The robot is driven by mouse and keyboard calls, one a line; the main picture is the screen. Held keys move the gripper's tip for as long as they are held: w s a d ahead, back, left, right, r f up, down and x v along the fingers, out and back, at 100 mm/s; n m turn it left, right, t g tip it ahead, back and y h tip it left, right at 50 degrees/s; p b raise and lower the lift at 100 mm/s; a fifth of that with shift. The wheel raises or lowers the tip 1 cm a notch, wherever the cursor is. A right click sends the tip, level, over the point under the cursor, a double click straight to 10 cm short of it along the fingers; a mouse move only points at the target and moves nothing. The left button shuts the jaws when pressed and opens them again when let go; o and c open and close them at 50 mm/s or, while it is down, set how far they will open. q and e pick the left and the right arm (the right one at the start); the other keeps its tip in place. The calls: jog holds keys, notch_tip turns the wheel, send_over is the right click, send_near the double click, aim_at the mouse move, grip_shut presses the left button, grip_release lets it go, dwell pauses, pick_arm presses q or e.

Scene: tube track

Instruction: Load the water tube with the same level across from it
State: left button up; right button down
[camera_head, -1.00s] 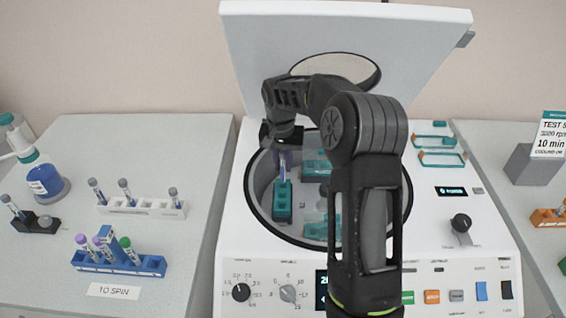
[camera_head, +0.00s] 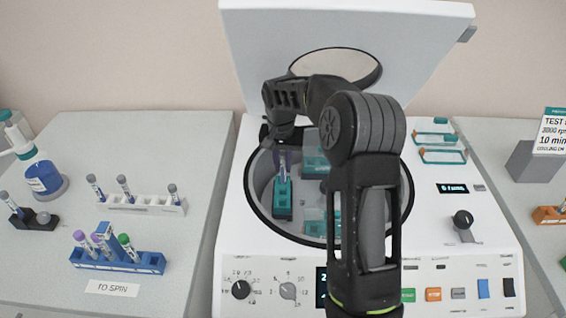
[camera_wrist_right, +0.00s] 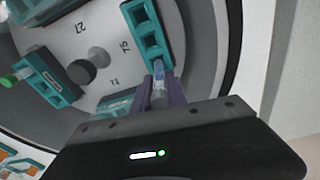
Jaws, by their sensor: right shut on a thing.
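My right gripper (camera_head: 282,165) is over the open centrifuge bowl (camera_head: 256,205), shut on a grey-capped tube (camera_wrist_right: 159,82). The tube has a white and blue label. It stands at the end slot of a teal bucket (camera_wrist_right: 148,32), which also shows in the head view (camera_head: 282,203). Its lower end is at the slot, but how deep it sits is hidden. Liquid levels are too small to tell. My left gripper is out of view.
The raised lid (camera_head: 420,55) stands behind the bowl. On the left table, a white rack (camera_head: 150,206) holds three grey-capped tubes, and a blue rack (camera_head: 145,263) holds purple- and green-capped tubes. My right arm hides part of the bowl.

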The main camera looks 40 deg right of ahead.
aim_at(283, 154)
jog(key=shift+f, duration=0.2)
dwell(0.4)
jog(key=shift+f+b, duration=1.25)
jog(key=shift+f, duration=0.3)
jog(key=c, duration=1.3)
grip_release()
jog(key=shift+o, duration=0.2)
jog(key=r, duration=0.7)
jog(key=shift+s+a+r+b, duration=0.3)
jog(key=shift+r+b, duration=0.05)
jog(key=shift+r, duration=0.05)
